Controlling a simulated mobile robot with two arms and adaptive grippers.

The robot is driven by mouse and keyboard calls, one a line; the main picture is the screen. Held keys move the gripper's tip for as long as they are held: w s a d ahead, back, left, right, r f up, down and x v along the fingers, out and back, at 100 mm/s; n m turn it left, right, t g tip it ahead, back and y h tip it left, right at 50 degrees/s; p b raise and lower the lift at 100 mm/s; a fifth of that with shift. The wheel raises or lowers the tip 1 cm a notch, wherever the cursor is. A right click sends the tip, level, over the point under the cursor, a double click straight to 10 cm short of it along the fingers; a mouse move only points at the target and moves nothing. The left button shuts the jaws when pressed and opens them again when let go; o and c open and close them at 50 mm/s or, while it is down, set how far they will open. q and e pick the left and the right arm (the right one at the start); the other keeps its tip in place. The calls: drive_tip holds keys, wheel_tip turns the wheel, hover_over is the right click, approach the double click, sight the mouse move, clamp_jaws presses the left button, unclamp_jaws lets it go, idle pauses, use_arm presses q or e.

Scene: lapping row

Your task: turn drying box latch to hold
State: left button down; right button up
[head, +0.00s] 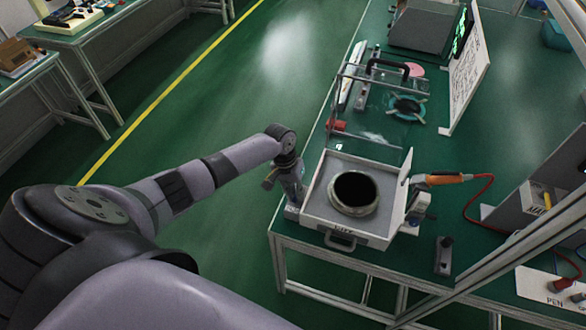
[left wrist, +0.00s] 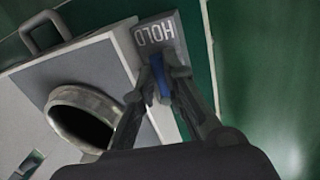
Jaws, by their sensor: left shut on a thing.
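The drying box (head: 318,190) is a pale box with a round dark opening, at the near left corner of the green bench. A grey plate (left wrist: 177,27) marked HOLD, upside down in the left wrist view, sits at the box's side. My left gripper (head: 292,190) is at the box's left side in the head view. In the left wrist view, my left gripper (left wrist: 161,82) is shut on the blue latch (left wrist: 158,68), whose visible end lies just below the word HOLD. The fingers hide part of the latch. My right gripper is out of view.
A clear guard with a black handle (head: 388,66) stands behind the box. An orange-handled tool (head: 445,180) on a red cord lies right of it. A small dark switch block (head: 444,255) stands near the front edge. The floor left of the bench is clear.

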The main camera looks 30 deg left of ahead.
use_arm(q)
drive_tip(key=shift+d+r+n+p, duration=0.15)
drive_tip(key=shift+n+p, duration=0.25)
drive_tip(key=shift+n, duration=0.1)
drive_tip(key=shift+w, duration=0.1)
drive_tip(key=c, duration=1.7)
unclamp_jaws()
drive_tip(key=shift+o, duration=0.2)
wheel_tip(320, 180, up, 8)
drive_tip(key=a, duration=0.1)
drive_tip(key=shift+s+a+f, duration=0.2)
drive_tip(key=shift+s+a, duration=0.05)
drive_tip(key=shift+a, duration=0.05)
drive_tip(key=shift+d, duration=0.1)
